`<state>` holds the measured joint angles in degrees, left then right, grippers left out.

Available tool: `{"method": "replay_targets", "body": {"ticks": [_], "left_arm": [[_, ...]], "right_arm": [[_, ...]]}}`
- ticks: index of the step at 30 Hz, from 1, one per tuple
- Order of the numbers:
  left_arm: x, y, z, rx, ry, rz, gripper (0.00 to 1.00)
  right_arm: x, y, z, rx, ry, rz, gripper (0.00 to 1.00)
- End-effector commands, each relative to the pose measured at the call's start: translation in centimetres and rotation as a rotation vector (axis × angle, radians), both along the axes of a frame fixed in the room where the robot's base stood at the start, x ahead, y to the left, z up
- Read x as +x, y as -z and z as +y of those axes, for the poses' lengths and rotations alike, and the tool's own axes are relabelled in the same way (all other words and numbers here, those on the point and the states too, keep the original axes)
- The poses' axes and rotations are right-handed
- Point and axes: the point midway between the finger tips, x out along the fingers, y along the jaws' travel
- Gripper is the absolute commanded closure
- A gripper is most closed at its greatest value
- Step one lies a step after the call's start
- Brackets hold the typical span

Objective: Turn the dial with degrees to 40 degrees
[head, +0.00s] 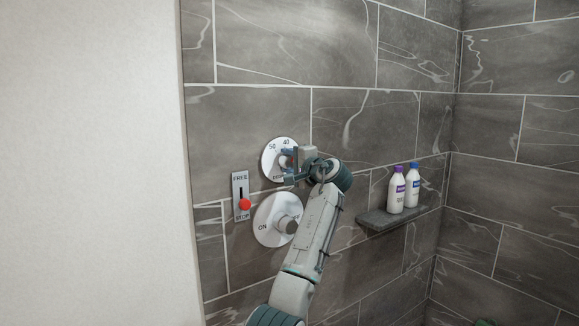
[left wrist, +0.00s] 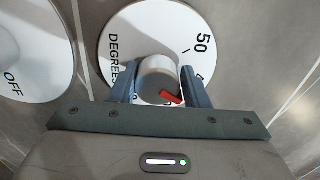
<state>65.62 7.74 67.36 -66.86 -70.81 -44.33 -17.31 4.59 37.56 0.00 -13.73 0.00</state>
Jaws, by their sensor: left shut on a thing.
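The dial with degrees is a white round plate (head: 269,160) on the tiled wall, with 50 and 40 along its upper edge in the head view. In the left wrist view the plate (left wrist: 124,32) shows 50 and the word DEGREES, partly covered. My left gripper (head: 290,164) is at this dial, its two blue-grey fingers on either side of the silver round knob (left wrist: 157,76), shut on it. A red pointer (left wrist: 171,98) shows on the knob at its lower right. The number it points to is hidden by my gripper.
Below is a larger ON/OFF dial (head: 265,221) with a silver knob, close under my arm. A FREE/STOP plate (head: 239,186) has its red knob (head: 244,204) down at STOP. A corner shelf (head: 378,221) holds two bottles at right. A pale wall (head: 90,160) fills the left.

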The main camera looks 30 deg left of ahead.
Motion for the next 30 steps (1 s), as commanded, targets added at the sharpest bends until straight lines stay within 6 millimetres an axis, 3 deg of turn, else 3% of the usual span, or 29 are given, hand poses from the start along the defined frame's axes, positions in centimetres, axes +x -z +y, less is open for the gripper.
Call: {"method": "replay_targets", "body": {"ticks": [1, 30], "left_arm": [[0.10, 1.00, -0.02, -0.010, -0.003, 0.007, 0.81], [0.12, 0.95, -0.03, -0.018, -0.002, -0.010, 0.81]], "right_arm": [[-0.02, 0.25, 0.01, 0.000, 0.000, 0.001, 0.64], [-0.55, 0.40, 0.00, 0.000, 0.001, 0.010, 0.64]]}}
